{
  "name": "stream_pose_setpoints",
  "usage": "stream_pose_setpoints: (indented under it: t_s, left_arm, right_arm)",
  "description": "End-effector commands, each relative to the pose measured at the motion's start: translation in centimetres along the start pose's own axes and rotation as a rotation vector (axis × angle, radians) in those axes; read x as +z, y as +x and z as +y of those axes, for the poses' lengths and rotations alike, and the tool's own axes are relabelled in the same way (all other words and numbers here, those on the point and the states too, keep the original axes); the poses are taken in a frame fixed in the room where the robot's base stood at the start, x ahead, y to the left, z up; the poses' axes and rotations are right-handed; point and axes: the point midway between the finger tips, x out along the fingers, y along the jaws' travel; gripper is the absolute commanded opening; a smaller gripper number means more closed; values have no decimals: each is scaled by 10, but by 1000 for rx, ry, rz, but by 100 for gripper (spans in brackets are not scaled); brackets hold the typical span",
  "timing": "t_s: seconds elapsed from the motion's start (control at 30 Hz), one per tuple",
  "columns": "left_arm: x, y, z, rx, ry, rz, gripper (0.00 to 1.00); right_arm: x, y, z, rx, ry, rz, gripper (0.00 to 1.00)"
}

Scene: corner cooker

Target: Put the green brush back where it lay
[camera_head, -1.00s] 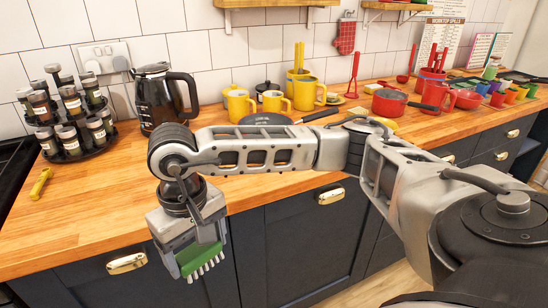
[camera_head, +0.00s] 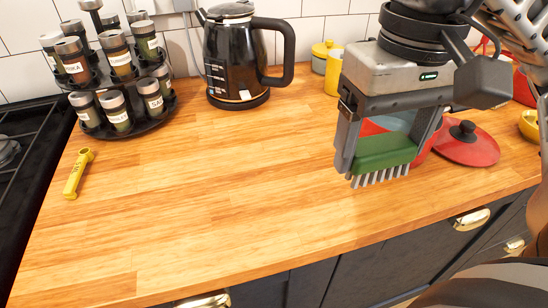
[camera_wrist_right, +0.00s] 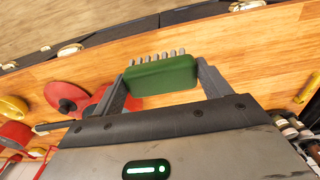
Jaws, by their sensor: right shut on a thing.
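The green brush (camera_head: 384,153) has a green block body and grey bristles pointing down. My right gripper (camera_head: 378,160) is shut on it and holds it over the front right of the wooden counter (camera_head: 220,190). In the right wrist view the brush (camera_wrist_right: 162,75) sits between the two fingers of the gripper (camera_wrist_right: 165,82). The gap between bristles and counter is hard to judge. My left gripper is not in view.
A black kettle (camera_head: 228,60) and a spice rack (camera_head: 132,117) stand at the back left. A yellow tool (camera_head: 77,174) lies near the hob (camera_head: 30,150). A red lid (camera_head: 465,146) lies right of the brush. The middle of the counter is clear.

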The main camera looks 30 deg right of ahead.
Motion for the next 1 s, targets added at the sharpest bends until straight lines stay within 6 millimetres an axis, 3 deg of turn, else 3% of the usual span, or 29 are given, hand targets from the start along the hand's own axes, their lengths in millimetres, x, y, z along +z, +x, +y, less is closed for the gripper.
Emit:
stream_pose_setpoints:
  t_s: [0.2, 0.37, 0.5, 0.87, 1.0]
  left_arm:
    - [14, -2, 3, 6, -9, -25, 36]
    - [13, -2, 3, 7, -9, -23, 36]
    - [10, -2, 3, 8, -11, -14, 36]
    - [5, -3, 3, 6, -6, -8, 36]
    - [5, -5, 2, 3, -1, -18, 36]
  right_arm:
    - [-40, 22, -19, -1, -2, -10, 51]
    - [-77, 39, -36, -1, -2, -10, 51]
    - [-97, 66, -44, 1, -1, -9, 51]
    - [-122, 97, -55, 0, 0, -5, 51]
    - [-122, 118, -54, 2, -1, -7, 51]
